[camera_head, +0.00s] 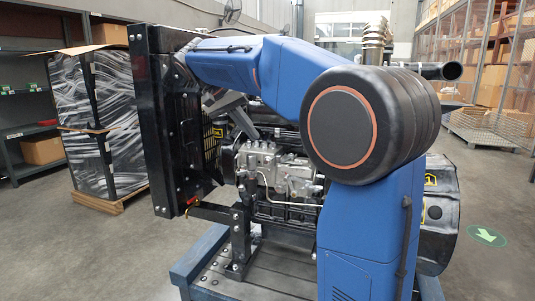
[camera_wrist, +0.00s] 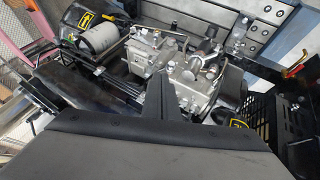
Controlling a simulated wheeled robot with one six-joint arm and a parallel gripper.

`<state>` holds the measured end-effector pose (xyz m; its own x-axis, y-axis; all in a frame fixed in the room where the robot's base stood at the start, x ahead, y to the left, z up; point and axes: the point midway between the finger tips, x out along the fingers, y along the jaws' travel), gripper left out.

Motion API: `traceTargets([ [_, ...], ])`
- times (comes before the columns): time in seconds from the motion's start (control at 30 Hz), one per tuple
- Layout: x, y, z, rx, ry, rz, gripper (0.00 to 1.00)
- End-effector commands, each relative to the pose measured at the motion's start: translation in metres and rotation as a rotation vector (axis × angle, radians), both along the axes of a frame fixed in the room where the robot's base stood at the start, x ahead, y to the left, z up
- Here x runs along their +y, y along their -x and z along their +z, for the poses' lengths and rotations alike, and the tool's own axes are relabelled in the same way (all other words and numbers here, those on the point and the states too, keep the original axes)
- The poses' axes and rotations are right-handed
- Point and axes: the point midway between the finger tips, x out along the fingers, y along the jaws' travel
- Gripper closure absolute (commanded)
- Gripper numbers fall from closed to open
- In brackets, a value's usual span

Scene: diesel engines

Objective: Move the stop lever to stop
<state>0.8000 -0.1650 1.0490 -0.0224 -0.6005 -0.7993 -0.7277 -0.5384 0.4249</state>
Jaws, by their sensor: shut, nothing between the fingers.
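The silver fuel pump (camera_head: 262,160) sits on the side of the black diesel engine. It also shows in the wrist view (camera_wrist: 148,52), with small pipes and fittings. I cannot make out the stop lever for certain. A small red and yellow handle (camera_head: 192,202) is at the lower left, by the radiator's foot, and shows at the right of the wrist view (camera_wrist: 297,66). My gripper (camera_head: 254,133) is above the pump, its fingers together and empty. In the wrist view my gripper (camera_wrist: 165,82) points at the pump and hides part of it. I cannot tell whether it touches.
The black radiator frame (camera_head: 160,120) stands left of the pump. The engine rests on a blue stand (camera_head: 205,262). A wrapped pallet load (camera_head: 98,125) and shelves stand behind. My blue arm hides much of the engine's right side. The floor at right is open.

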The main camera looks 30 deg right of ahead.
Motion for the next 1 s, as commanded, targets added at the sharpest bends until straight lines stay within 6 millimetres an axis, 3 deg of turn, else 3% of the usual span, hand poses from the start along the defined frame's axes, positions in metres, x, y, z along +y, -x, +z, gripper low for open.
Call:
traceTargets([
  [0.47, -0.005, 0.0, -0.006, 0.001, 0.001, -0.002, 1.0],
  [1.0, -0.052, 0.002, -0.069, 0.002, 0.001, -0.001, 1.0],
])
